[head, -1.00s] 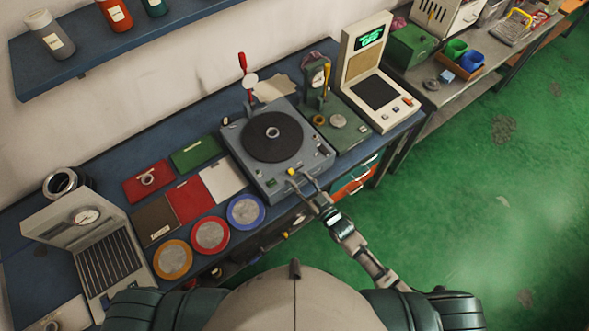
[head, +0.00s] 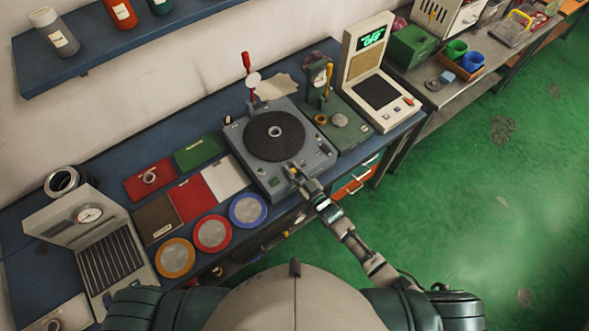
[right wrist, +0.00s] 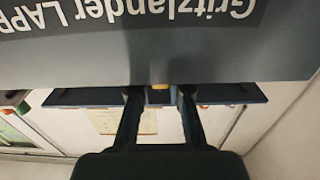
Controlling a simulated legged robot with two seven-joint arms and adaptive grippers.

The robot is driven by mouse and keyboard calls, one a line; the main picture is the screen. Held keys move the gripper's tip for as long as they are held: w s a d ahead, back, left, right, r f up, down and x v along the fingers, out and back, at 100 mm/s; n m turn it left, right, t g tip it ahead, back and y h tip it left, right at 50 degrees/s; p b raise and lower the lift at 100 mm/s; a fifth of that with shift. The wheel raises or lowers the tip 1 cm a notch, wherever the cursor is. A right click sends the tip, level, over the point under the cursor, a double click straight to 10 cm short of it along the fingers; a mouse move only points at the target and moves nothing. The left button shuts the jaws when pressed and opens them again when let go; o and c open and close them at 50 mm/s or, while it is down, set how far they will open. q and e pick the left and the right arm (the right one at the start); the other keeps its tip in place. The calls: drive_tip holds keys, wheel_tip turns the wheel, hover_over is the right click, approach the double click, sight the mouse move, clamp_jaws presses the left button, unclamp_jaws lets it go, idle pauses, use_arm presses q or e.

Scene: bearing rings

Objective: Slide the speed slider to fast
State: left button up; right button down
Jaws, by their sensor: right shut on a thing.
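The grey lapping machine (head: 255,165) with a round dark plate (head: 274,137) stands on the blue bench. It carries a small yellow slider knob (head: 292,170) at its front edge. My right gripper (head: 297,172) is at that edge, shut on the knob. In the right wrist view the yellow knob (right wrist: 160,86) shows between the two dark fingers of the gripper (right wrist: 160,96), below the lettered grey panel (right wrist: 220,45). The slider's speed marks are too small to read. My left gripper is not in view.
A green gauge stand (head: 335,115) and a cream console (head: 370,85) stand to the right. Red, green and white cards (head: 225,180) and round coloured discs (head: 248,209) lie to the left. Open green floor (head: 480,220) lies at the right.

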sight(306, 164)
drive_tip(key=shift+a+r, duration=0.2)
drive_tip(key=shift+a, duration=0.1)
drive_tip(key=shift+w+d, duration=0.1)
drive_tip(key=shift+d, duration=0.1)
drive_tip(key=w+d, duration=0.1)
drive_tip(key=d, duration=0.1)
drive_tip(key=w+d+b, duration=0.1)
drive_tip(key=w+d, duration=0.1)
drive_tip(key=shift+w+d, duration=0.1)
drive_tip(key=shift+d, duration=0.2)
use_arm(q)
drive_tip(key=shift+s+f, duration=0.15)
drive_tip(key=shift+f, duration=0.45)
use_arm(e)
drive_tip(key=shift+r, duration=0.1)
